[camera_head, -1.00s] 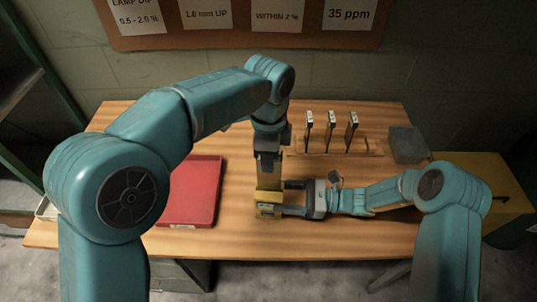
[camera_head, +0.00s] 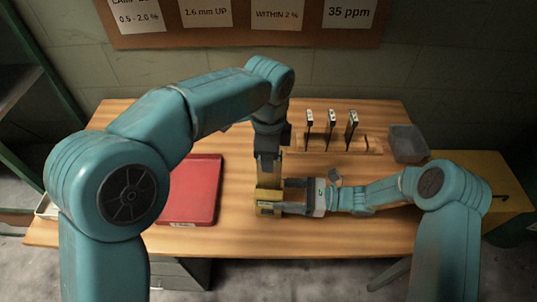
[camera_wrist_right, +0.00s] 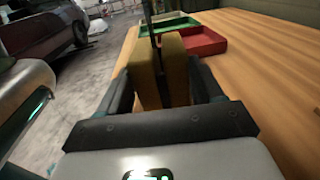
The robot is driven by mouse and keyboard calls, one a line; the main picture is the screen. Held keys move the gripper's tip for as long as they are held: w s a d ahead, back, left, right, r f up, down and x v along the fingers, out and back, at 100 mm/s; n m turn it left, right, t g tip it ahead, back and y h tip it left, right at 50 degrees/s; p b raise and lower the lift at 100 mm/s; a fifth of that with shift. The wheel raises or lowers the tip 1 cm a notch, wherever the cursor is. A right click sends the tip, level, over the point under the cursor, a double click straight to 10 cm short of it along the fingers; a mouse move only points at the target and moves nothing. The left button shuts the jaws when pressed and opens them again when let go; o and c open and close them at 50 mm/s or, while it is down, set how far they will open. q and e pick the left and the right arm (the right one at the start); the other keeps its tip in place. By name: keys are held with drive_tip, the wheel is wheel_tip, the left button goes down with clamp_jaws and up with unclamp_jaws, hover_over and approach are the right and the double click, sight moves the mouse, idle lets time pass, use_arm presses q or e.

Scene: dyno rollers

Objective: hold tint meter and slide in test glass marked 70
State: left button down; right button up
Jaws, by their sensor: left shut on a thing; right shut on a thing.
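The yellow tint meter (camera_head: 268,209) is held above the front middle of the table. In the right wrist view its yellow body (camera_wrist_right: 176,72) shows a narrow slot between two upright halves. My right gripper (camera_head: 290,197) is shut on it from the right, with a finger on each side. My left gripper (camera_head: 268,178) points down just above the meter and is shut on a test glass. In the right wrist view a thin dark strip (camera_wrist_right: 153,22), seemingly this glass, stands at the slot; how deep it sits is unclear. Its marking is not readable.
A wooden rack (camera_head: 342,150) at the back right holds three upright test glasses (camera_head: 332,118) with pale tops. A grey bin (camera_head: 408,143) stands right of it. A red tray (camera_head: 190,190) lies on the left. The front right table edge is clear.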

sight(268, 186)
use_arm(q)
drive_tip(key=shift+f, duration=0.15)
idle(0.4)
drive_tip(key=shift+f, duration=0.75)
drive_tip(key=shift+f, duration=0.15)
drive_tip(key=shift+f, duration=1.35)
drive_tip(key=shift+f, duration=0.2)
drive_tip(key=shift+f, duration=1.2)
drive_tip(key=shift+f, duration=0.6)
drive_tip(key=c, duration=0.9)
unclamp_jaws()
